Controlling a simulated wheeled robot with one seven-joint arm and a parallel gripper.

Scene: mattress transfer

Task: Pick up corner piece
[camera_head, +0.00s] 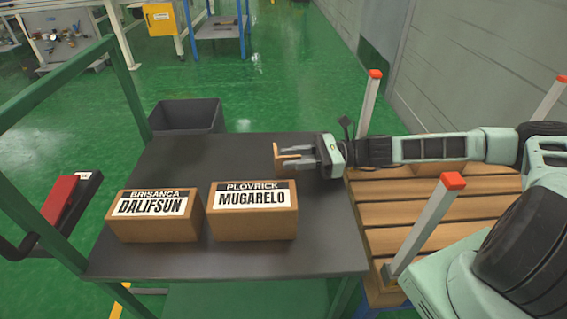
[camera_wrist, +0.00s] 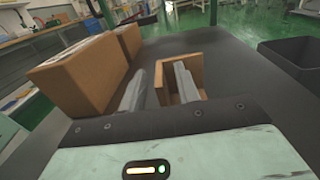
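The brown corner piece (camera_head: 277,158) stands at the far right of the dark tabletop (camera_head: 325,245). In the wrist view the corner piece (camera_wrist: 197,72) shows upright walls meeting at a corner. My gripper (camera_head: 298,154) reaches in from the right, with its fingertips at the piece. In the wrist view my gripper (camera_wrist: 160,68) is open. One wall of the piece stands between the fingers, with the right finger inside the corner and the left finger outside. Gaps show beside the wall; I cannot tell whether either finger touches it.
Two cardboard boxes, DALIFSUN (camera_head: 155,222) and MUGARELO (camera_head: 254,222), stand at the table's front. A dark bin (camera_head: 187,117) is behind the table. A wooden pallet (camera_head: 440,210) with red-capped posts (camera_head: 430,222) lies to the right. The tabletop's back left is clear.

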